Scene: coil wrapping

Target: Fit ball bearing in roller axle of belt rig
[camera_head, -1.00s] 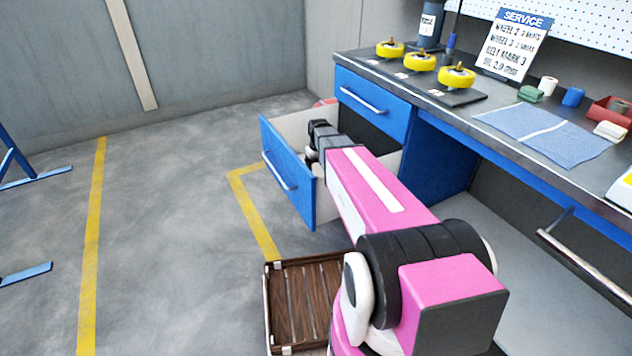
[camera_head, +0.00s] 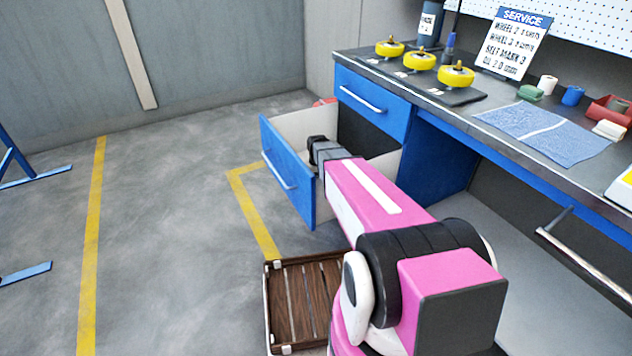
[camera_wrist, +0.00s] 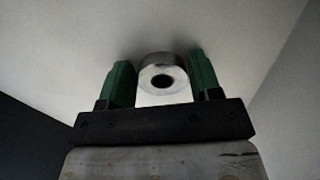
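The ball bearing (camera_wrist: 163,76) is a silver ring with a dark bore, seen in the wrist view against the pale drawer floor. In the head view my arm reaches into the open blue drawer (camera_head: 286,180), whose front wall hides the fingers and the bearing. The roller axle and the belt rig cannot be made out in these frames.
The bench top holds yellow wheels (camera_head: 420,61), a SERVICE sign (camera_head: 515,42) and a blue cloth (camera_head: 545,133). A slatted brown crate (camera_head: 304,304) is below my arm. The floor at left is mostly clear.

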